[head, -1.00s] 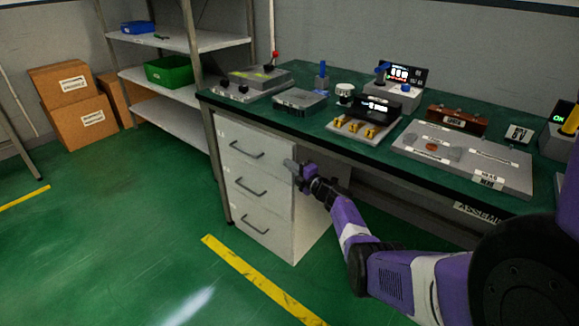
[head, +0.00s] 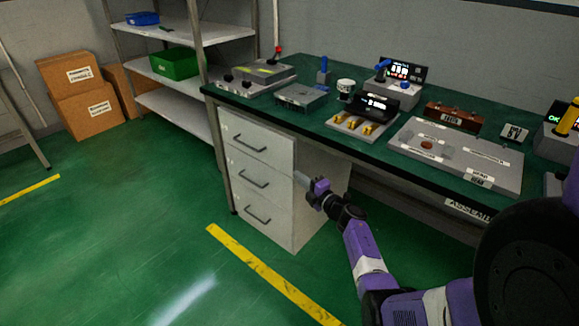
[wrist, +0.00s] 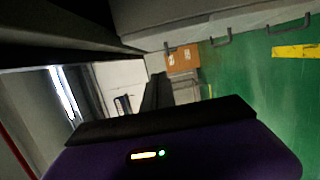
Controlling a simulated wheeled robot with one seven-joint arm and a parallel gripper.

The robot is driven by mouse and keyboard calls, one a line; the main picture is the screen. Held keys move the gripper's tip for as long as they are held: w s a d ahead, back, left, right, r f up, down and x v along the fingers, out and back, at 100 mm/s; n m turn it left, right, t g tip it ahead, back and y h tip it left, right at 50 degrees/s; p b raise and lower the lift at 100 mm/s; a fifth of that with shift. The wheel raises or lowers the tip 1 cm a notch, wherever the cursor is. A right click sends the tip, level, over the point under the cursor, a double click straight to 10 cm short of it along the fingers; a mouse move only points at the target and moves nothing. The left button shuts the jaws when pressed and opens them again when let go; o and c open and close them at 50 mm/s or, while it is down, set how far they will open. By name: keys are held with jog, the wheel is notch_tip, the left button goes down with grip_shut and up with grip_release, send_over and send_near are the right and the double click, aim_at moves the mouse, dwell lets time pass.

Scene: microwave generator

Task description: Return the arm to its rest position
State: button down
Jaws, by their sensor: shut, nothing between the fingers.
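My arm, purple, white and black, reaches in from the lower right in the head view. My gripper (head: 304,184) is in front of the right edge of the white drawer unit (head: 258,181), below the bench top. It is shut with nothing in it. I cannot tell its exact gap to the cabinet. In the wrist view my gripper's dark fingers (wrist: 156,92) show against the room, tilted sideways, with drawer handles at the upper right.
The green workbench (head: 300,112) carries several devices, including a grey plate (head: 455,155) and a white cup (head: 345,86). A shelf with a green bin (head: 176,64) and cardboard boxes (head: 85,95) stands at the left. The green floor in front, with a yellow stripe (head: 262,270), is clear.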

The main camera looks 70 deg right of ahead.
jog(key=shift+s+a, duration=0.1)
jog(key=shift+s, duration=0.05)
notch_tip(320, 180, up, 8)
jog(key=s+a+m+h, duration=0.1)
jog(key=s+m+h, duration=0.1)
jog(key=m+h, duration=0.3)
jog(key=s+a+r+m+y+p, duration=0.2)
jog(key=s+a+m, duration=0.15)
jog(key=a, duration=1.15)
jog(key=s+a+r+m+y+p, duration=0.1)
jog(key=s+a+r+m+p, duration=0.3)
jog(key=a, duration=1.2)
jog(key=s+a+r+y, duration=0.3)
jog(key=s+a+y, duration=0.2)
jog(key=a, duration=0.5)
jog(key=s+a+r+g+y+p, duration=0.1)
jog(key=s+a+r+y, duration=0.2)
jog(key=s+a, duration=0.6)
jog(key=a+y, duration=0.2)
jog(key=shift+s+a+r+y, duration=0.15)
jog(key=shift+a+r+y, duration=0.15)
jog(key=shift+y, duration=0.1)
jog(key=shift+p, duration=0.3)
